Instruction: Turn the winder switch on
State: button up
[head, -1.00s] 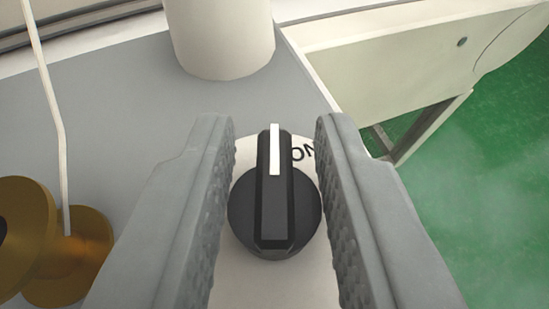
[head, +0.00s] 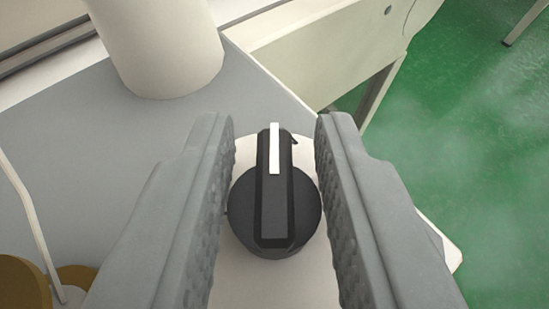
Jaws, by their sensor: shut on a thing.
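The winder switch (head: 273,215) is a black round knob with a raised ridge and a white pointer line. It sits on a pale plate (head: 250,280) in the middle of the head view, and the pointer aims up the picture. My gripper (head: 274,130) has its two grey ridged fingers on either side of the knob and is shut on it. Only a small dark edge of the plate's lettering shows just right of the pointer's tip. The rest of the lettering is hidden behind the knob.
A cream post (head: 160,50) stands on the grey panel (head: 100,150) beyond the switch. A pale machine frame (head: 330,50) runs to the upper right. A brass spool (head: 25,285) with a thin pale rod is at lower left. Green floor (head: 460,130) lies at right.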

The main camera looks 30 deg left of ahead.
jog(key=shift+f, duration=0.2)
jog(key=o, duration=0.6)
jog(key=shift+o, duration=0.2)
jog(key=shift+r, duration=0.1)
jog(key=v, duration=1.7)
jog(key=shift+r, duration=0.15)
jog(key=shift+s+d, duration=0.15)
jog(key=shift+s, duration=0.1)
jog(key=s+d+r+m+t+h, duration=0.2)
jog(key=s+d, duration=0.3)
jog(key=s, duration=0.6)
jog(key=s+d+r+m+t+h, duration=0.2)
jog(key=s+d+r, duration=0.3)
jog(key=s, duration=0.7)
jog(key=s+d+r+m+t+h, duration=0.1)
jog(key=s+d+r+m+h, duration=0.1)
jog(key=s+d, duration=0.4)
jog(key=s+r+h, duration=0.1)
jog(key=s, duration=0.4)
jog(key=shift+s+r+t, duration=0.15)
jog(key=shift+s+t, duration=0.2)
jog(key=shift+t, duration=0.05)
